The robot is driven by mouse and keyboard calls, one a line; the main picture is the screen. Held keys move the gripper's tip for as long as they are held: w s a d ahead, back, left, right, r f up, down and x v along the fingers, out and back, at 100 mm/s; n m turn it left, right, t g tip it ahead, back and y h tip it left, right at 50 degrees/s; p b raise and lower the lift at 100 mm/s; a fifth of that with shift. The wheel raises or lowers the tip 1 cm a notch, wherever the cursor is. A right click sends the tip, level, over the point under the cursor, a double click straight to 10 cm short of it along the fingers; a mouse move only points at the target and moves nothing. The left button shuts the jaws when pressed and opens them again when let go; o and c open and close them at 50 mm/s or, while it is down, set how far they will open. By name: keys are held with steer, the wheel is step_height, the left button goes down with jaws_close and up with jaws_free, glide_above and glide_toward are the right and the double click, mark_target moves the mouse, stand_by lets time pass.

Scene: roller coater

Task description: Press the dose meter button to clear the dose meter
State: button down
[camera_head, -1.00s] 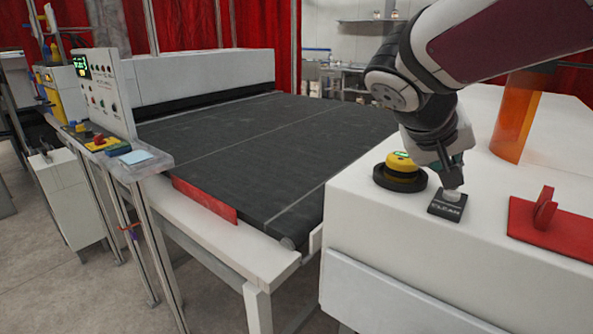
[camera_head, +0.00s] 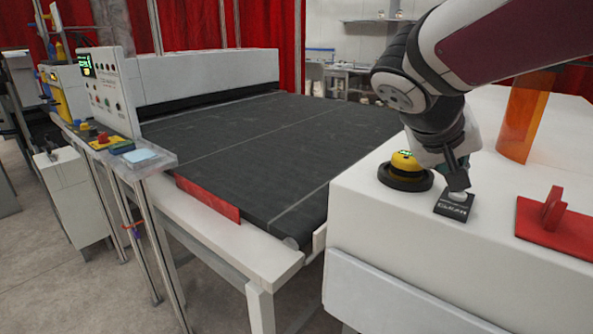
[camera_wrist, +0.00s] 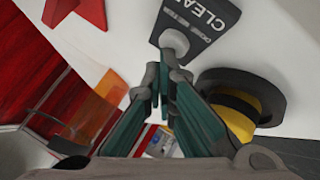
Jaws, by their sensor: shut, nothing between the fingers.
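The dose meter (camera_head: 403,170) is a yellow dome with a small green display, in a black ring on the white machine top. It also shows in the wrist view (camera_wrist: 238,115), right of my fingers. In front of it lies a dark plate marked CLEAR (camera_head: 452,209) with a small pale round button (camera_head: 458,197). My gripper (camera_head: 458,184) is shut and empty, pointing down close over the button. In the wrist view the button (camera_wrist: 174,41) and CLEAR plate (camera_wrist: 205,18) lie just beyond my fingertips (camera_wrist: 164,75). I cannot tell whether they touch.
A red plate with an upright handle (camera_head: 553,224) lies right of the CLEAR plate. An orange translucent cylinder (camera_head: 525,115) stands behind my gripper. A dark conveyor belt (camera_head: 240,150) runs to the left, past the machine top's edge, with a control panel (camera_head: 103,90) beyond.

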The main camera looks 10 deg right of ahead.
steer(key=shift+f, duration=0.15)
stand_by(0.5)
steer(key=shift+r+p, duration=0.3)
steer(key=shift+r, duration=0.6)
steer(key=shift+r+p, duration=1.35)
steer(key=shift+r, duration=1.15)
